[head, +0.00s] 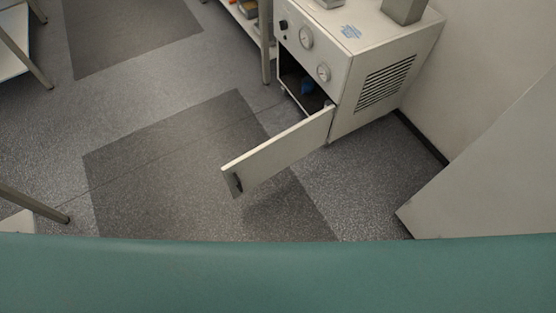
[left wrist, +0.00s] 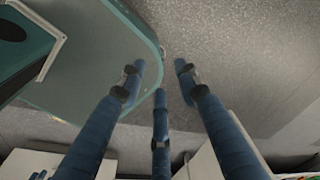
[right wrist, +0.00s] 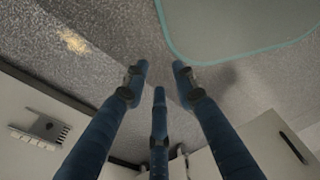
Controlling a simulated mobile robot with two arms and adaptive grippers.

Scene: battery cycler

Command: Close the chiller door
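The chiller (head: 385,55) is a white box with dials and a side vent, standing by the wall in the head view. Its white door (head: 280,150) is wide open, swung out over the floor from the right edge of the dark opening. A dark handle (head: 237,183) sits near the door's free end. Neither gripper shows in the head view. My left gripper (left wrist: 160,75) has its blue fingers spread, with nothing between them. My right gripper (right wrist: 159,76) is also spread and empty. Neither visibly touches the door.
Inside the chiller is a small blue item (head: 307,87). A shelf rack (head: 265,45) stands left of the chiller. A pale panel (head: 490,165) stands at the right. Dark mats (head: 150,185) lie on the floor, which is clear around the door's free end.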

